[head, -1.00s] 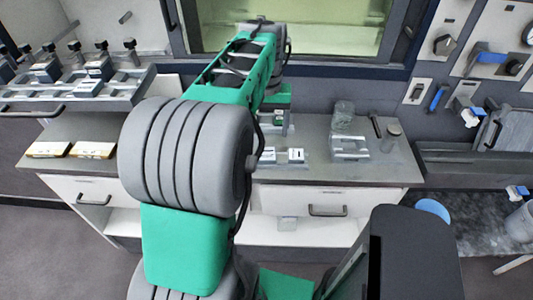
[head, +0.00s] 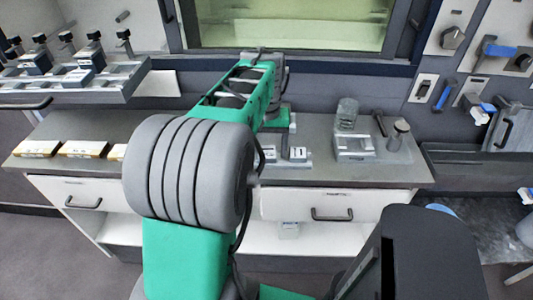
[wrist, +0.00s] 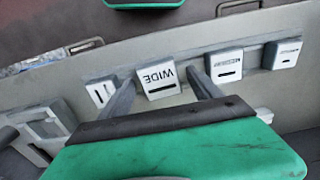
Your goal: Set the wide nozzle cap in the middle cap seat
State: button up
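The wide nozzle cap (wrist: 158,78), a pale block marked WIDE with a dark slot, stands in a row of similar caps in the wrist view. My gripper (wrist: 161,80) is open, its two dark fingers on either side of the wide cap with gaps showing; I cannot tell how deep they reach. One slotted cap (wrist: 101,91) is left of it, and two labelled caps (wrist: 224,66) (wrist: 286,53) are to its right. In the head view my arm hides the fingers; two small pale caps (head: 298,153) (head: 269,153) show beside it. I cannot make out which place is the middle cap seat.
On the bench (head: 370,178), a metal stand with a glass jar (head: 347,115) is right of the caps, beside a grey canister (head: 399,135). Yellowish boxes (head: 84,149) lie at left. A rack (head: 100,84) with several black-knobbed pieces is above them. The bench front is clear.

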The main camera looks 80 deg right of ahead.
aim_at(266, 152)
jog(key=c, duration=1.3)
jog(key=shift+c, duration=0.7)
jog(key=shift+r+p, duration=0.3)
jog(key=shift+r, duration=0.1)
grip_shut()
notch_tip(266, 152, up, 8)
jog(key=p, duration=0.6)
